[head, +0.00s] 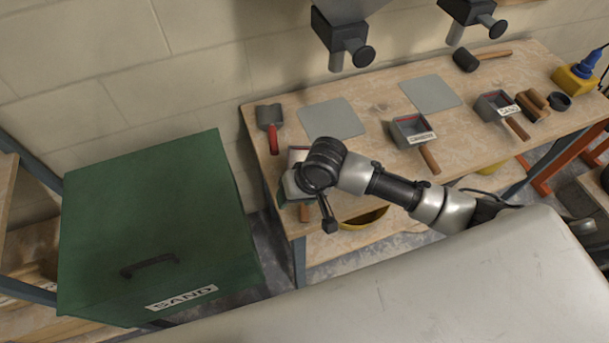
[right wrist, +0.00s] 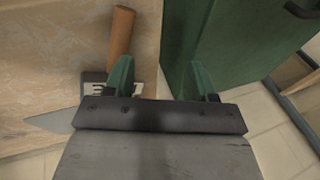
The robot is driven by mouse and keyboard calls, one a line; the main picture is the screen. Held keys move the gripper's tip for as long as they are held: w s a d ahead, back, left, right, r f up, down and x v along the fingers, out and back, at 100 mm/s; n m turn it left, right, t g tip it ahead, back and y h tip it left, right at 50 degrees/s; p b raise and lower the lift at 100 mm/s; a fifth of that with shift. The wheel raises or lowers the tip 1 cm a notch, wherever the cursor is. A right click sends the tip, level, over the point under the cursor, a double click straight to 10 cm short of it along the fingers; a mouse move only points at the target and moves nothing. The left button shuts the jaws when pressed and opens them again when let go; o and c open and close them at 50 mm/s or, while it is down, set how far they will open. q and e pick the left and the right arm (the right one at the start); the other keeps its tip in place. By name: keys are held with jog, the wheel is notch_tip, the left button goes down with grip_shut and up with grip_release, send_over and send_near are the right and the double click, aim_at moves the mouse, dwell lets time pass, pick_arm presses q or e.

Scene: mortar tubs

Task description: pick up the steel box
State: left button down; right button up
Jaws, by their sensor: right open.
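A steel box (head: 299,155) with a red line inside stands at the left end of the workbench, mostly hidden behind my right gripper (head: 291,187). In the right wrist view its wooden handle (right wrist: 122,38) and part of its white label (right wrist: 98,88) show beside one finger; the label cannot be read. My right gripper, also in the wrist view (right wrist: 162,78), is open above or beside this box; contact cannot be told. Two similar steel boxes stand farther right, one labelled cement (head: 408,128) and one labelled sand (head: 490,103). My left gripper is not in view.
A green sand bin (head: 150,220) stands left of the workbench (head: 375,155). A red-handled tool (head: 270,125), two grey mats (head: 332,118) and a mallet (head: 466,61) lie on the bench. Hopper spouts (head: 347,45) hang above. A yellow tub (head: 362,220) is below.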

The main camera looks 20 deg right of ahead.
jog(key=w+d+r+m+g+h, duration=0.1)
jog(key=w+d+r+m+h, duration=0.15)
jog(key=d, duration=0.35)
jog(key=shift+m+y, duration=0.35)
jog(key=shift+y, duration=0.1)
jog(key=x, duration=0.3)
jog(key=p+x, duration=0.1)
jog(key=shift+w+a+f, duration=0.25)
jog(key=shift+w+a, duration=0.05)
jog(key=p+x, duration=0.1)
jog(key=x, duration=0.3)
jog(key=shift+s+a+f, duration=0.1)
jog(key=shift+s+f, duration=0.05)
jog(key=shift+s, duration=0.1)
jog(key=shift+a+f, duration=0.1)
jog(key=shift+f, duration=0.4)
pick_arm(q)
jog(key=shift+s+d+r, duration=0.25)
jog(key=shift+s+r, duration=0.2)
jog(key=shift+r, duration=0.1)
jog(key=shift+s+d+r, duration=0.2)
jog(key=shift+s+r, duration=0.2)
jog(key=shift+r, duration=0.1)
pick_arm(e)
jog(key=shift+w, duration=0.1)
grip_shut()
